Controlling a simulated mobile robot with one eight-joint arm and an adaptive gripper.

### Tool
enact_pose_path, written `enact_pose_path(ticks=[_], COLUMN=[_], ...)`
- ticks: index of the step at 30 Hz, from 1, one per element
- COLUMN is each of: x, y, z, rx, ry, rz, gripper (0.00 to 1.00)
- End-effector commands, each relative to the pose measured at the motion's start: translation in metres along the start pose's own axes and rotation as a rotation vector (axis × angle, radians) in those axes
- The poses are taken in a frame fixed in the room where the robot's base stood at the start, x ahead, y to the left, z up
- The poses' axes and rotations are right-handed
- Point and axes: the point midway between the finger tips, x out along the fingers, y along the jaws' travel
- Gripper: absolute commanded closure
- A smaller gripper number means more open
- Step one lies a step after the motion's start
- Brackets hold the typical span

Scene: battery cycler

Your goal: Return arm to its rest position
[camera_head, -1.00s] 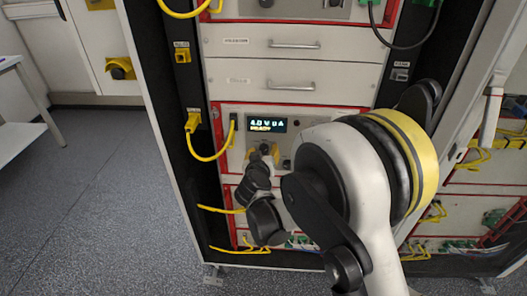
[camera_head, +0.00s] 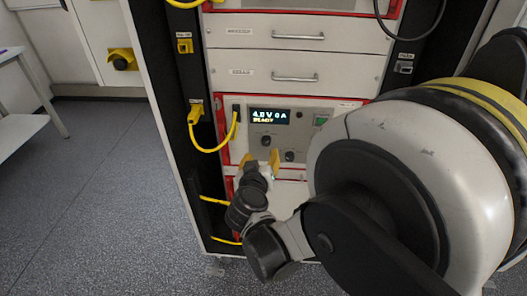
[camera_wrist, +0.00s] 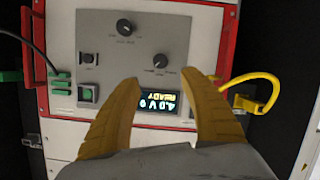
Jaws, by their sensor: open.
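My gripper (camera_head: 262,160) is open and empty, in front of the lower part of the cycler's control panel (camera_head: 340,123). Its two yellow fingers also show in the wrist view (camera_wrist: 160,80), spread apart with nothing between the tips. The panel's knobs and display lie beyond them, and the fingers appear clear of the panel. The arm is bent, and its large white joint with a yellow band fills the right of the head view. It hides the right part of the cabinet. The lit display (camera_head: 269,116) reads about 4.0 V 0 A, READY.
A yellow cable (camera_head: 213,150) loops left of the panel, near my gripper. Yellow leads (camera_head: 215,199) run lower down. Drawers with handles (camera_head: 295,77) sit above. A white table (camera_head: 22,95) stands far left. The grey floor (camera_head: 90,200) left of the cabinet is clear.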

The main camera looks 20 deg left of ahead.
Motion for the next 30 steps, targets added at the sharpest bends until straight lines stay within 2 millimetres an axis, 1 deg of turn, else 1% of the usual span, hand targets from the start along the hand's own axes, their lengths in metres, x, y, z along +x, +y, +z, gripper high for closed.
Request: enact_pose_path(ticks=[3,15,17,18,20,23,24,26,27,29,30], x=[-0.005,-0.005,-0.005,-0.005,-0.005,-0.011,-0.017,-0.029,-0.039,-0.056,-0.07], y=[0.0,0.0,0.004,0.01,0.027,0.076,0.101,0.14,0.164,0.198,0.219], z=[0.0,0.0,0.0,-0.001,-0.003,-0.005,-0.004,-0.002,0.002,0.008,0.013], rx=[0.0,0.001,0.001,0.003,0.01,0.028,0.038,0.057,0.071,0.093,0.11], ry=[0.0,-0.001,-0.005,-0.013,-0.037,-0.108,-0.146,-0.207,-0.248,-0.307,-0.344], rz=[0.0,0.001,0.004,0.01,0.024,0.062,0.079,0.103,0.115,0.131,0.139], gripper=[0.49,0.49,0.49,0.49,0.49,0.49,0.49,0.49,0.49,0.49,0.49])
